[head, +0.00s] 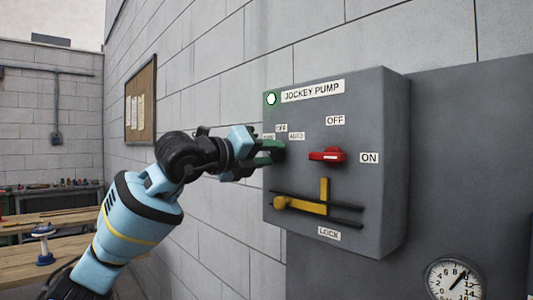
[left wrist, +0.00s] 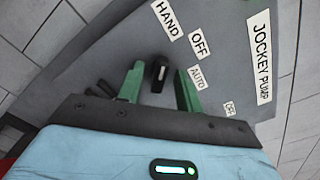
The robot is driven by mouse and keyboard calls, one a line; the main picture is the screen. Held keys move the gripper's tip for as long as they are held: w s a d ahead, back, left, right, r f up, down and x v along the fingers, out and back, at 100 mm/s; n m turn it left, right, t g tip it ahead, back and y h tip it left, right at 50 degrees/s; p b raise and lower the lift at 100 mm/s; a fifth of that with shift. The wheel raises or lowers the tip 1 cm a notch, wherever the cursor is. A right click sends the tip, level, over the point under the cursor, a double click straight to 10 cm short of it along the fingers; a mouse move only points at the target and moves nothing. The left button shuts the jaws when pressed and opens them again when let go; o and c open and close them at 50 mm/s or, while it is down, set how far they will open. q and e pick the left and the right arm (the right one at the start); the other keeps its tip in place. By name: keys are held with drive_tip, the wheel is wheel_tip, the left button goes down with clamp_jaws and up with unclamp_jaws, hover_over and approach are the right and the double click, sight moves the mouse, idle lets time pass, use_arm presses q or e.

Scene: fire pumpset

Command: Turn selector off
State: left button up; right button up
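The grey jockey pump panel (head: 375,110) stands on the right in the head view. My left gripper (head: 270,149) is at its left side, just below the HAND, OFF and AUTO labels, and hides the selector there. In the left wrist view the small black selector knob (left wrist: 160,72) lies between the two green fingers of my left gripper (left wrist: 159,84). The fingers are open, with a gap on each side of the knob. Which label the knob points at is hard to tell. My right gripper is in neither view.
A red rotary switch (head: 327,155) with OFF and ON labels is right of the selector. Below it is a yellow lock lever (head: 305,206) on dark rails. A pressure gauge (head: 454,280) is at bottom right. A wooden workbench (head: 25,262) stands at left.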

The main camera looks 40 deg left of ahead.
use_arm(q)
clamp_jaws()
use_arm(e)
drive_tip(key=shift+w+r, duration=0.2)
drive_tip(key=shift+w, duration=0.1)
use_arm(q)
drive_tip(key=shift+m, duration=0.3)
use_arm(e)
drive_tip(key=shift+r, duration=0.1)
use_arm(q)
drive_tip(key=m+p, duration=0.1)
drive_tip(key=m, duration=0.2)
drive_tip(key=shift+r, duration=0.1)
drive_tip(key=m, duration=0.4)
drive_tip(key=shift+p, duration=0.3)
drive_tip(key=shift+m, duration=0.5)
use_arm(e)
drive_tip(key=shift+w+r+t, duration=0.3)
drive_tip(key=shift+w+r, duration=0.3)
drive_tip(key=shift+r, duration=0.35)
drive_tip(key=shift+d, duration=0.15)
